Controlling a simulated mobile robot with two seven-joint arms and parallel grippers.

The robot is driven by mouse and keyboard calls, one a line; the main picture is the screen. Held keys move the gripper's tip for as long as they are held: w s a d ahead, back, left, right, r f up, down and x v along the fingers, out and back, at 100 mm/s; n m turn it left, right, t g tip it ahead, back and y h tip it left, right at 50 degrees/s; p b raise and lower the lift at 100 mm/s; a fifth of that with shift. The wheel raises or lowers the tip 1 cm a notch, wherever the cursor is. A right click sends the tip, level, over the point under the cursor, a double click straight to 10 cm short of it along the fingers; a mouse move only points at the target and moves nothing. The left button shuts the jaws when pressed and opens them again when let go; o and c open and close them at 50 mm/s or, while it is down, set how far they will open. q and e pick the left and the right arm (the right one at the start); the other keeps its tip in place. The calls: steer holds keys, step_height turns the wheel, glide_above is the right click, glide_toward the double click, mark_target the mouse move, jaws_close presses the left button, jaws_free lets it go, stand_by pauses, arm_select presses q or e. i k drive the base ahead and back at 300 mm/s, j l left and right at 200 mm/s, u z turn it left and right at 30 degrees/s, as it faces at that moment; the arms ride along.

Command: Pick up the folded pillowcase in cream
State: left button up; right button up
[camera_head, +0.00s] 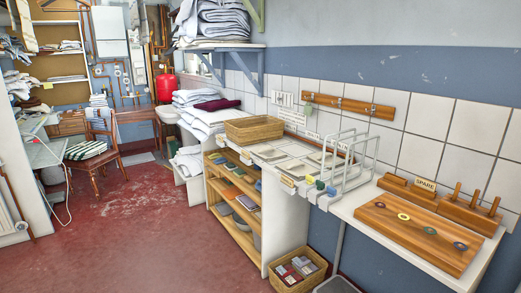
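Several flat, pale folded cloths lie on the white counter (340,207) in the middle of the view. One cream-looking folded piece (293,167) lies near the counter's front, and others lie beside and behind it. They are small in the view, and I cannot tell for sure which one is the cream pillowcase. Neither of my grippers shows in this view.
A wicker basket (254,130) stands left of the cloths. White wire racks (350,165) rise to their right. A wooden board with coloured rings (415,232) lies further right. Stacked linen (205,118) is at the back left. The red floor (140,220) in front is clear.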

mark_target(268, 153)
steer(key=i+j, duration=0.2)
steer(key=i, duration=0.4)
steer(key=i+j+u, duration=0.15)
steer(key=i, duration=0.4)
